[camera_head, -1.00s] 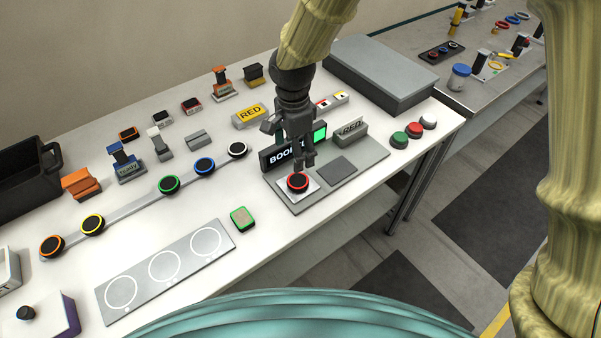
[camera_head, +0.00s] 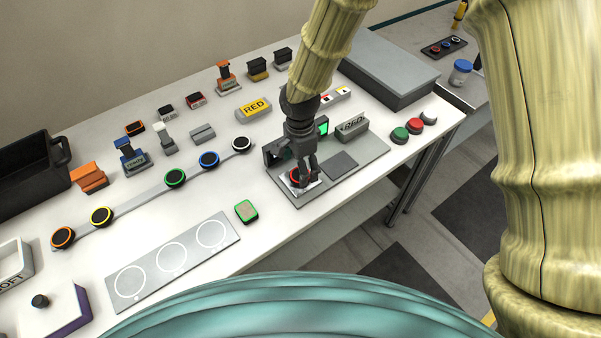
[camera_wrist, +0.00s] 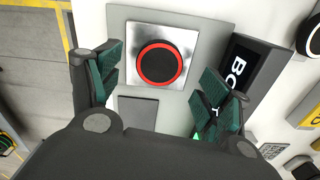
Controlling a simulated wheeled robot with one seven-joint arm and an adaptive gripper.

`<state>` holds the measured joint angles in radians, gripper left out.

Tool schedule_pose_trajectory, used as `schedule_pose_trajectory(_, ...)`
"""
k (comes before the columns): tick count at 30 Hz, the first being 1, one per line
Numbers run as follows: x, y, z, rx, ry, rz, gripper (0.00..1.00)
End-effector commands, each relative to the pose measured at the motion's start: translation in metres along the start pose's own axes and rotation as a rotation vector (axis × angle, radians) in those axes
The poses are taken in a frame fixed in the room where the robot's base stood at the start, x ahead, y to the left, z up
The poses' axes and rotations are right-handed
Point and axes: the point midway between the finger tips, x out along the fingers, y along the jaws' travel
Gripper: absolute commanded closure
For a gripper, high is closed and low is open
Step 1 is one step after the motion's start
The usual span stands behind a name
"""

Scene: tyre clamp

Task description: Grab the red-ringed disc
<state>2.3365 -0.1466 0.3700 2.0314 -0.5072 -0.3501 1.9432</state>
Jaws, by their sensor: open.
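The red-ringed disc (camera_wrist: 158,64) is black with a red rim and lies on a square silver plate (camera_wrist: 185,39) on a grey base board. In the head view the disc (camera_head: 298,176) is partly hidden behind my gripper (camera_head: 305,180), which points down over it. In the wrist view my gripper (camera_wrist: 165,88) is open, with a green-padded finger on each side of the disc's near edge. The disc is between and slightly beyond the fingers, and no contact shows. Exact height above it is hard to tell.
A dark display (camera_wrist: 243,68) stands close to the right finger. Coloured-ring discs sit on a strip (camera_head: 140,205) to the left. A white-circled plate (camera_head: 205,258) lies at the front.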

Motion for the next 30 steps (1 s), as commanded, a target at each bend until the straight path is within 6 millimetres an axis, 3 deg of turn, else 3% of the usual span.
schedule_pose_trajectory(9,0.024,0.001,0.000,0.000,0.000,-0.001,0.22)
schedule_pose_trajectory(19,0.028,0.000,0.000,0.000,0.000,-0.001,0.22)
schedule_pose_trajectory(27,0.028,0.001,0.000,0.000,0.000,-0.001,0.71)
schedule_pose_trajectory(30,0.028,0.001,0.000,0.000,0.000,-0.001,0.75)
